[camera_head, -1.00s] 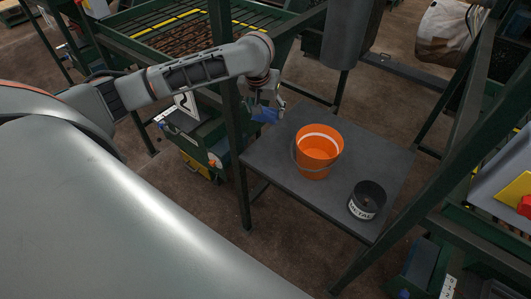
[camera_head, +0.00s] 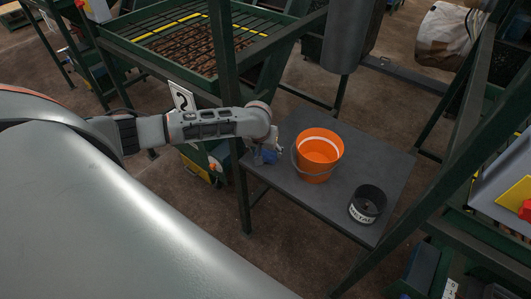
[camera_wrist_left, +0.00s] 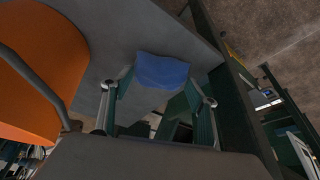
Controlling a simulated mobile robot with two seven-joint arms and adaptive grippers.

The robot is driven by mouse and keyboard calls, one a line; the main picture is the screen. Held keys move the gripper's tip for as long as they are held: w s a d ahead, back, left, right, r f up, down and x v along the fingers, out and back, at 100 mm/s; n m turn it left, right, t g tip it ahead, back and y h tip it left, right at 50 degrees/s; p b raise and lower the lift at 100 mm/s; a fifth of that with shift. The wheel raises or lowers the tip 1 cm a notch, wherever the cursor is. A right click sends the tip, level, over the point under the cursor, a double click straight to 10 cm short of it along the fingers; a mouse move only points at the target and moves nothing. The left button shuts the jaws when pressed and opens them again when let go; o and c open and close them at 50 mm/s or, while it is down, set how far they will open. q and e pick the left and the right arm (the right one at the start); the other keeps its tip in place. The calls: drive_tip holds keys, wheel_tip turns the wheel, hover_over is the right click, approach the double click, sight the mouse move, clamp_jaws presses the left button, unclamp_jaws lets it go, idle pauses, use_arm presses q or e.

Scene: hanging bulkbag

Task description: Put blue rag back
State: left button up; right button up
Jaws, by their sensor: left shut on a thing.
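The blue rag (camera_head: 266,156) is at the left part of the dark grey table (camera_head: 300,193), left of the orange bucket. My left gripper (camera_head: 268,149) is shut on the rag. In the left wrist view the rag (camera_wrist_left: 162,71) shows between the fingertips of my left gripper (camera_wrist_left: 160,92), with the table surface (camera_wrist_left: 130,28) behind it. I cannot tell whether the rag touches the table. My right gripper is not in view.
The orange bucket (camera_head: 317,157) stands upright on the table, close to the right of my left gripper; it also shows in the left wrist view (camera_wrist_left: 38,75). A black pot (camera_head: 367,203) with a white label stands at the front right. A green post (camera_head: 243,190) rises by the table's left edge.

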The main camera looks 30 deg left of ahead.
use_arm(q)
drive_tip(key=shift+f, duration=0.65)
drive_tip(key=o, duration=1.1)
drive_tip(key=shift+o, duration=0.2)
drive_tip(key=v, duration=1.2)
